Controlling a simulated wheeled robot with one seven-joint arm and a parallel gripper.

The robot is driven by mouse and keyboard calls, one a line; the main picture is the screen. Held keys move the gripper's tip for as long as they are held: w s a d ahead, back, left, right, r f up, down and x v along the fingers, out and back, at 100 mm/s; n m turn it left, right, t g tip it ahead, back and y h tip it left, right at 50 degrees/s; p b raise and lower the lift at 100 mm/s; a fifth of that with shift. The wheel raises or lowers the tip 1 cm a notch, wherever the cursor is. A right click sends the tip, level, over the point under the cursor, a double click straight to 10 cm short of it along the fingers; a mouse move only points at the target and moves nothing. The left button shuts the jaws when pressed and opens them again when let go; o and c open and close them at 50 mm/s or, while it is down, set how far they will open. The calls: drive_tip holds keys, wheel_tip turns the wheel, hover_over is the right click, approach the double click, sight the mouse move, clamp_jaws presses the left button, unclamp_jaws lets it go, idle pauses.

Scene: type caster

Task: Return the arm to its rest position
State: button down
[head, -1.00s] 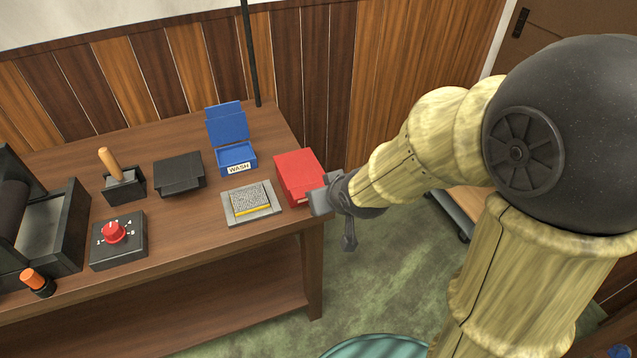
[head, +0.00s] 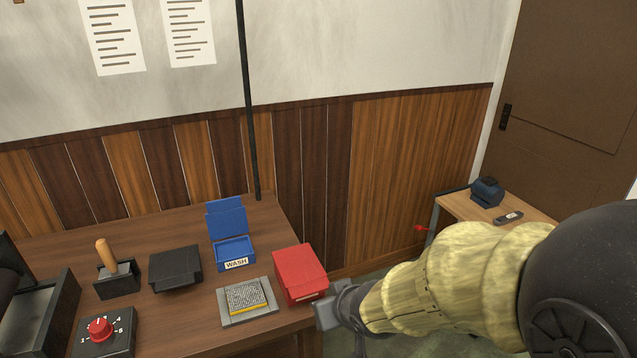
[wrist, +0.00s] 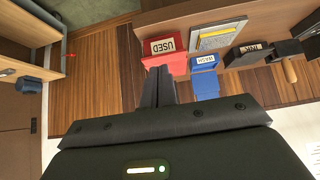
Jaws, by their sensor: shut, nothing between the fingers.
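My arm reaches in from the lower right in the head view, and my gripper (head: 335,312) is at the table's right edge, close to the red box (head: 300,273). The wrist view shows the gripper fingers (wrist: 160,88) together, with nothing between them. In that view they overlap the lower edge of the red box, which is labelled USED (wrist: 164,47). I cannot tell whether they touch it.
The wooden table (head: 200,310) holds an open blue WASH box (head: 235,248), a grey plate with a textured block (head: 247,299), a black box (head: 175,268), a wooden-handled tool (head: 105,255) and a red-knobbed dial (head: 100,328). A smaller table (head: 470,208) stands right.

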drive_tip(key=s+d+r+m+g+h+p, duration=0.2)
drive_tip(key=s+d+r+m+g+p, duration=0.2)
drive_tip(key=s+d+p, duration=0.3)
drive_tip(key=d+r+g+p, duration=0.1)
drive_tip(key=d+p, duration=0.1)
drive_tip(key=d, duration=0.2)
drive_tip(key=shift+r+h+p, duration=0.25)
drive_tip(key=shift+h+p, duration=0.15)
drive_tip(key=shift+r, duration=0.1)
idle(0.5)
